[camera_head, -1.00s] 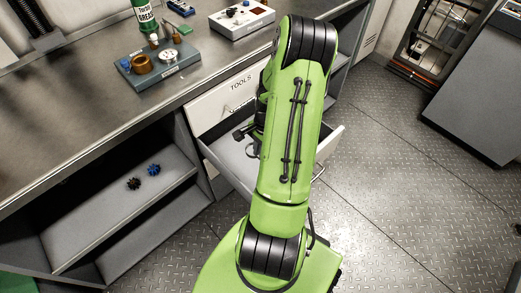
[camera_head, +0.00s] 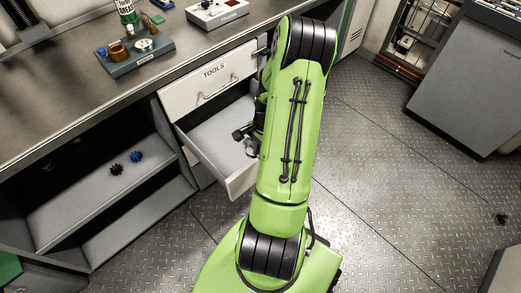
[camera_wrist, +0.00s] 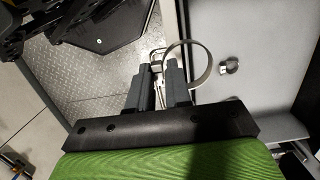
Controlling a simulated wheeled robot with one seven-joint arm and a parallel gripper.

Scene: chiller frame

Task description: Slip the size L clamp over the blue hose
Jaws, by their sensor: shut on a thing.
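My gripper (camera_wrist: 158,84) is shut on a large metal ring clamp (camera_wrist: 209,66) in the wrist view. The clamp's screw housing sits between the fingertips and its round band sticks out to the right, empty. In the head view my gripper (camera_head: 243,134) is partly hidden behind my green arm, with the clamp (camera_head: 250,148) just showing, over or beside the open drawer. The blue hose is not in view.
The open drawer (camera_head: 238,185) stands below the workbench (camera_head: 75,88), under a shut drawer marked TOOLS (camera_head: 213,80). A smaller clamp (camera_wrist: 230,67) lies on the grey surface in the wrist view. Open metal floor (camera_head: 380,190) lies to the right.

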